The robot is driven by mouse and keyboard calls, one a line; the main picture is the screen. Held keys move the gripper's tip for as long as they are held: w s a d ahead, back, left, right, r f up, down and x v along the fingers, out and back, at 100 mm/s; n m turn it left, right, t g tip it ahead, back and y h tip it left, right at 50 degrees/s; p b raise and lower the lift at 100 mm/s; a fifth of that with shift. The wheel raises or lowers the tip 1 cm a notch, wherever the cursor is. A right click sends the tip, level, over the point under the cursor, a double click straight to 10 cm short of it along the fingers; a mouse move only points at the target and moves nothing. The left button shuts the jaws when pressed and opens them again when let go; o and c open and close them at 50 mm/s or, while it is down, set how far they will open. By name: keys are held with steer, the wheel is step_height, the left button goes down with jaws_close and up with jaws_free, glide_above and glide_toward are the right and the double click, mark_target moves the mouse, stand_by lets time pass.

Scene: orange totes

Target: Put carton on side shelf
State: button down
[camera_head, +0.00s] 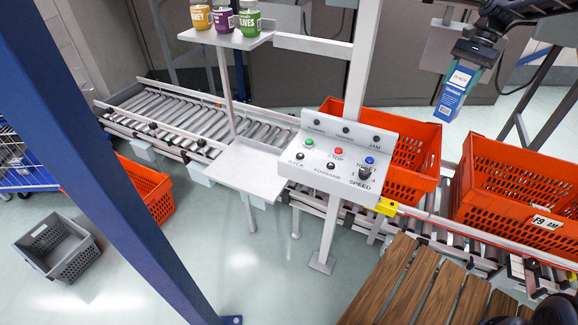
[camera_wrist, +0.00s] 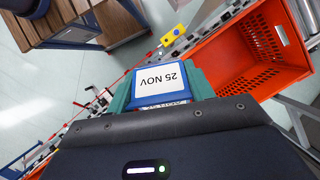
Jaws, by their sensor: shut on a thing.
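A blue and white carton (camera_head: 455,95) hangs from my gripper (camera_head: 472,58) at the upper right of the head view, slightly tilted and clear of any surface. My gripper is shut on its upper end. In the wrist view the carton's end with a "25 NOV" label (camera_wrist: 160,83) sits between the teal fingers. A small bare grey shelf (camera_head: 245,168) juts out left of the control panel. A higher grey shelf (camera_head: 226,38) on the same frame bears several jars. Both shelves are well to the left of my gripper.
A control panel (camera_head: 338,160) on a white post stands between the carton and the shelves. Orange totes (camera_head: 405,140) (camera_head: 515,180) sit on the roller conveyor below the carton. A blue post (camera_head: 110,170) crosses the left. A grey crate (camera_head: 60,248) is on the floor.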

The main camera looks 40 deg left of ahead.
steer(key=s+a+r, duration=0.4)
steer(key=s+a, duration=0.2)
steer(key=s, duration=0.7)
steer(key=s+a+r+n, duration=0.1)
steer(key=s+a+r, duration=0.2)
steer(key=s+a, duration=0.65)
steer(key=s+a+r, duration=0.4)
steer(key=s, duration=1.1)
steer(key=w+a+f+m, duration=0.2)
steer(key=a+f, duration=1.2)
steer(key=a, duration=0.4)
steer(key=a+f+m+y, duration=0.1)
steer(key=a+f+m, duration=0.1)
steer(key=a+f, duration=0.65)
steer(key=a+f+m, duration=0.1)
steer(key=a+f, duration=0.4)
steer(key=f, duration=0.6)
step_height(320, 180, down, 9)
steer(key=shift+s+f, duration=0.15)
steer(key=shift+f, duration=0.05)
steer(key=shift+d+f, duration=0.1)
steer(key=shift+f, duration=0.1)
steer(key=c, duration=0.6)
jaws_free()
